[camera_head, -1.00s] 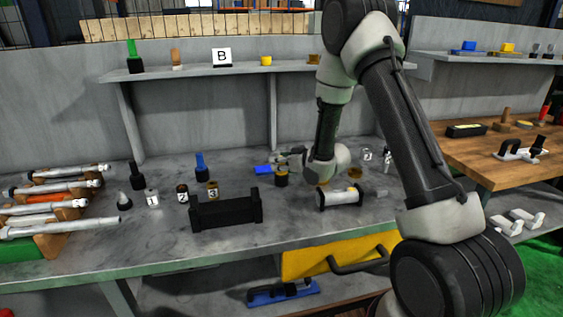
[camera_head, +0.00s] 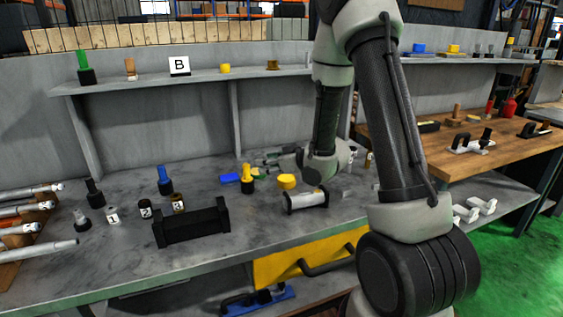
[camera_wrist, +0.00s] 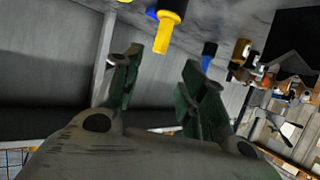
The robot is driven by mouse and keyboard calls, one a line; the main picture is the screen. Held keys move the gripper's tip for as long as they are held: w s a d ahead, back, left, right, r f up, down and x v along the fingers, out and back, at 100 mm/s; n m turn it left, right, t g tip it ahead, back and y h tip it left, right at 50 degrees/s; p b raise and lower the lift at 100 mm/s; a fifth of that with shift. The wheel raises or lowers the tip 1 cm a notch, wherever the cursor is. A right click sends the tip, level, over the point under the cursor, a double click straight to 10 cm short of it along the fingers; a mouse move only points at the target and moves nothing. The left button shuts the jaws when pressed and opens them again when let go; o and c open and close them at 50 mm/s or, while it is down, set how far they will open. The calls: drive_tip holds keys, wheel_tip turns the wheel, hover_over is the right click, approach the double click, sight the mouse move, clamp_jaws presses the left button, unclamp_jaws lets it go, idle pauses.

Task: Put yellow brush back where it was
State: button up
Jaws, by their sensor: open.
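The yellow brush (camera_head: 246,173), with a yellow handle on a dark base, stands upright on the grey bench (camera_head: 120,250). It is left of the black-and-silver roller piece, beside a blue block. My gripper (camera_head: 268,159) is just behind and to the right of the brush, pointing left, low over the bench. In the wrist view, which looks upside down, the open green fingers (camera_wrist: 160,66) have nothing between them. The yellow handle (camera_wrist: 164,32) shows beyond the fingertips, apart from them.
A blue block (camera_head: 229,178), a yellow round piece (camera_head: 286,181) and the roller piece (camera_head: 306,200) are close to the brush. A blue brush (camera_head: 165,180) and a black holder (camera_head: 191,222) stand further left. A shelf (camera_head: 140,81) with a "B" sign (camera_head: 179,66) runs behind.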

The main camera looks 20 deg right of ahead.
drive_tip(key=s+d+r+m+g+h, duration=0.3)
drive_tip(key=s+d+r+h, duration=0.4)
drive_tip(key=s+d+r, duration=0.5)
drive_tip(key=s+a+r+m+g, duration=0.1)
drive_tip(key=s+r+g, duration=0.1)
drive_tip(key=s, duration=0.9)
drive_tip(key=s+a+r+m+g, duration=0.1)
drive_tip(key=s+r+m+g, duration=0.1)
drive_tip(key=s, duration=0.9)
drive_tip(key=shift+s+a+r, duration=0.3)
drive_tip(key=shift+r, duration=0.1)
